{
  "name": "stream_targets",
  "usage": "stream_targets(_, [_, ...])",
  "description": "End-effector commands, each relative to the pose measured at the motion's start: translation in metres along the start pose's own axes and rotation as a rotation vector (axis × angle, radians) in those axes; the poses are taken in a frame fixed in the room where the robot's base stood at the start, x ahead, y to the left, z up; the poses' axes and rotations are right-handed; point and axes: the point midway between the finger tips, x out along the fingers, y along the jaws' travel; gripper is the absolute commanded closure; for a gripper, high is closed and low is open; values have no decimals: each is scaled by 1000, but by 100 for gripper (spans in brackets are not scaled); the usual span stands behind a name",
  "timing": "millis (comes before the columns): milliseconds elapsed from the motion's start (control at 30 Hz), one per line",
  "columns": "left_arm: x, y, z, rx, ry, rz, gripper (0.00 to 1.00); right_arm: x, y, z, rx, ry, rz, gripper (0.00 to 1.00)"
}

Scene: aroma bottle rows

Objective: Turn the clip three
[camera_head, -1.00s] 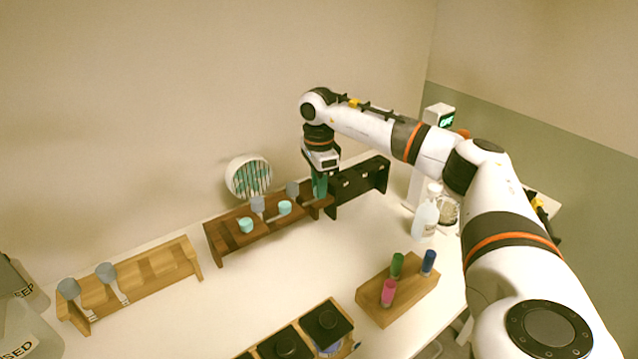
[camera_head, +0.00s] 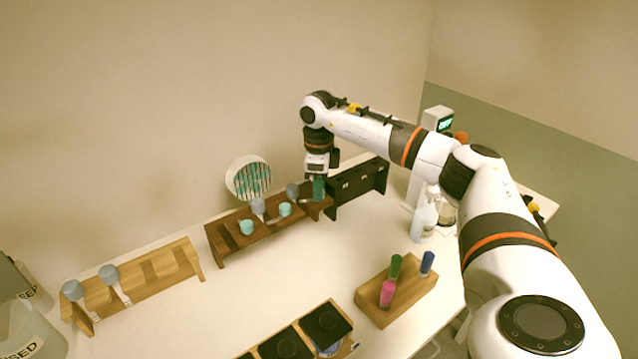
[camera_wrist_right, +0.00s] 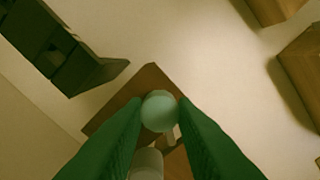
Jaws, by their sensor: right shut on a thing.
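My right gripper (camera_head: 318,189) has green fingers and points down at the right end of the dark brown rack (camera_head: 219,251). In the right wrist view its fingers (camera_wrist_right: 160,118) are shut on a pale teal round-topped piece (camera_wrist_right: 159,110). The rack's end (camera_wrist_right: 104,127) shows below them. A greyish-white rounded top (camera_wrist_right: 146,163) is close beside the held piece. Two teal caps, one left (camera_head: 246,227) and one right (camera_head: 285,209), and two grey tops, one left (camera_head: 257,206) and one right (camera_head: 293,191), show on the rack. I cannot make out which part is clip three. My left gripper is not in view.
A black rack (camera_head: 361,183) stands directly right of the brown one. A light wooden rack (camera_head: 187,251) with grey-topped pieces is at left. A wooden block (camera_head: 409,303) holds coloured tubes at front right. Black-topped boxes (camera_head: 326,322) are in front. The table between is clear.

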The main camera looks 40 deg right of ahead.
Motion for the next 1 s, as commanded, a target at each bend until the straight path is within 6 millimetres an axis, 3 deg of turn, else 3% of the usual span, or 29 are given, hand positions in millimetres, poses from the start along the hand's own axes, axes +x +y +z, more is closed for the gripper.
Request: stream_targets(1000, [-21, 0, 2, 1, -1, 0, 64, -3, 2, 0, 917, 4, 2, 98])
